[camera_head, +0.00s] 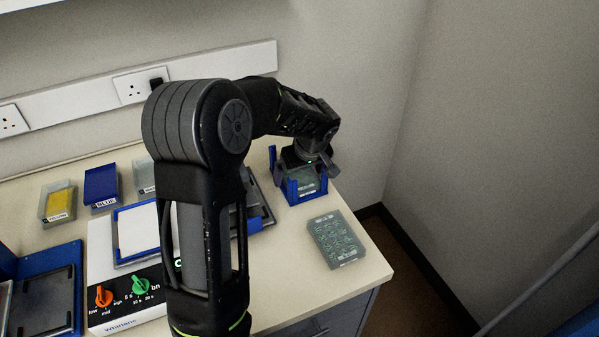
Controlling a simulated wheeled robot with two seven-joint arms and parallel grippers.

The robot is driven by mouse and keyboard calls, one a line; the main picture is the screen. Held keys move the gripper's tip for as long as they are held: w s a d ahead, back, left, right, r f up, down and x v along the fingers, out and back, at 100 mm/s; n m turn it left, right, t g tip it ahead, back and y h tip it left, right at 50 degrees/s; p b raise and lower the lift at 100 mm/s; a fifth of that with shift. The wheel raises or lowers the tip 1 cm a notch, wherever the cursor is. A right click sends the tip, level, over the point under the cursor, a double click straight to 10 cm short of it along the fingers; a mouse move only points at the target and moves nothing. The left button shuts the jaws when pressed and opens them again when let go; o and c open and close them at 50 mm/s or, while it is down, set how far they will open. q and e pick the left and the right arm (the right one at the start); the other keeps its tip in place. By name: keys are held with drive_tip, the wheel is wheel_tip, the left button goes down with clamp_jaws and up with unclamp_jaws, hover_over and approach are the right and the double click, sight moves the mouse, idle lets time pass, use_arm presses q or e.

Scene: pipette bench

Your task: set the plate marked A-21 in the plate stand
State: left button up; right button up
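A blue plate stand (293,192) with upright corner posts stands near the bench's right end. A clear plate (308,188) with a small label sits low between its posts, seemingly in the stand. My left gripper (310,168) is right above this stand, pointing down; its fingers are mostly hidden by its own body, so I cannot tell whether it grips the plate. A second clear plate (336,239) with several greenish wells lies on the bench in front of the stand. The labels are too small to read, so I cannot tell which is A-21. My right gripper is out of view.
A white device (125,285) with orange and green knobs stands left of my arm. Small boxes, including a blue one (101,185) and a yellow-filled one (59,203), stand at the back left. A blue-framed dark tray (45,300) is front left. The bench ends right of the second plate.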

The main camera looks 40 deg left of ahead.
use_arm(q)
drive_tip(key=shift+r+p, duration=0.35)
drive_tip(key=shift+p, duration=0.05)
drive_tip(key=b+v, duration=0.2)
drive_tip(key=v, duration=0.9)
drive_tip(key=shift+d+r, duration=0.2)
drive_tip(key=shift+r, duration=0.15)
drive_tip(key=shift+f, duration=0.1)
